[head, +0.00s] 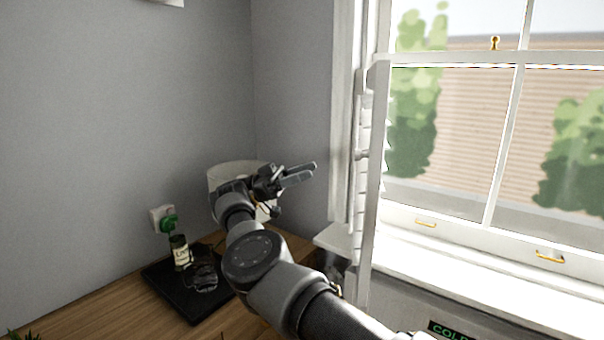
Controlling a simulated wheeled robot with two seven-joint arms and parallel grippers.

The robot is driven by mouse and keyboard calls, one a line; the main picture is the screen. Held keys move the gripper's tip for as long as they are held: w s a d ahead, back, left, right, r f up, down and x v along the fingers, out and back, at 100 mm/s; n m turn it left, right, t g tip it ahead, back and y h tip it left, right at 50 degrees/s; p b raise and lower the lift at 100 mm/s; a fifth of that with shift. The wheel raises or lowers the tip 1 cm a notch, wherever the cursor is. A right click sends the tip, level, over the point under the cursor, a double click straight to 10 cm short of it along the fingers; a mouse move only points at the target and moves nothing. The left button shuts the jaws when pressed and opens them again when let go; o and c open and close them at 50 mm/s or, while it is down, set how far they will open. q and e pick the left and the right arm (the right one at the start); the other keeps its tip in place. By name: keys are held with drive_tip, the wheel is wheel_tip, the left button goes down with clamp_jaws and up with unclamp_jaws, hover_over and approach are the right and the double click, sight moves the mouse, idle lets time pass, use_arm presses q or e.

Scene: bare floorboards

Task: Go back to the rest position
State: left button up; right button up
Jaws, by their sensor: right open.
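My right gripper (298,174) is raised over the wooden counter, in front of a pale round container near the room corner. Its two fingers point right toward the window and look parted, with nothing between them. My right arm comes in from the bottom right and hides part of the counter. My left gripper does not show.
A black tray (162,283) on the wooden counter (105,306) holds a labelled jar (180,252) and a clear glass vessel (203,274). A green plug (168,220) sits in the wall socket. A white shutter (374,180) and window sill (455,262) stand right of my arm.

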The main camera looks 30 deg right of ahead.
drive_tip(key=shift+a, duration=0.1)
